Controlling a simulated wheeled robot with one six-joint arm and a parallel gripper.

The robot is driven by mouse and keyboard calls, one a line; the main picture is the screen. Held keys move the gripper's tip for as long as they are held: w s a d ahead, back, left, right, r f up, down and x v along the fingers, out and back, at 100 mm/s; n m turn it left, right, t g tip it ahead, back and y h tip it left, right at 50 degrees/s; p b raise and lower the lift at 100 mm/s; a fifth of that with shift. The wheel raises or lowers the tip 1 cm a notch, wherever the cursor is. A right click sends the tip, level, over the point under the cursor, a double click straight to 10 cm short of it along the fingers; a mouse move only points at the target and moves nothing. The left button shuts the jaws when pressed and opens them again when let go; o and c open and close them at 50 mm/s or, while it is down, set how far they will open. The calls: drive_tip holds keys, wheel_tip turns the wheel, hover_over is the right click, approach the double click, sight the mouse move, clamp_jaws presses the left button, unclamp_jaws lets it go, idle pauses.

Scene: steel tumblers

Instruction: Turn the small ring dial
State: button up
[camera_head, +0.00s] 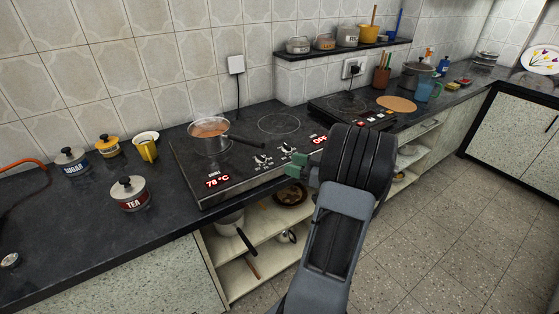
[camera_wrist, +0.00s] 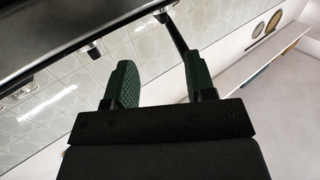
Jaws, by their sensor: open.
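The black hob (camera_head: 232,182) is set in the worktop. Two light-marked dials stand on its front strip: a left dial (camera_head: 261,160) and a right dial (camera_head: 287,149). A tiny label by the red 78 °C display may read "SMALL"; I cannot tell for sure which dial is the small ring's. My gripper (camera_head: 291,167) is at the hob's front edge, just in front of and below the right dial, its green fingers pointing left. In the wrist view my gripper (camera_wrist: 160,80) has its fingers apart with nothing between them. Neither dial is visibly held.
A saucepan (camera_head: 210,137) stands on the left ring, its handle reaching toward the dials. The right ring (camera_head: 279,124) is bare, and a display beside it reads OFF. A tea jar (camera_head: 129,194) stands left of the hob. Open shelves (camera_head: 262,235) with pans are below.

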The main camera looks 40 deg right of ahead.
drive_tip(key=shift+v, duration=1.4)
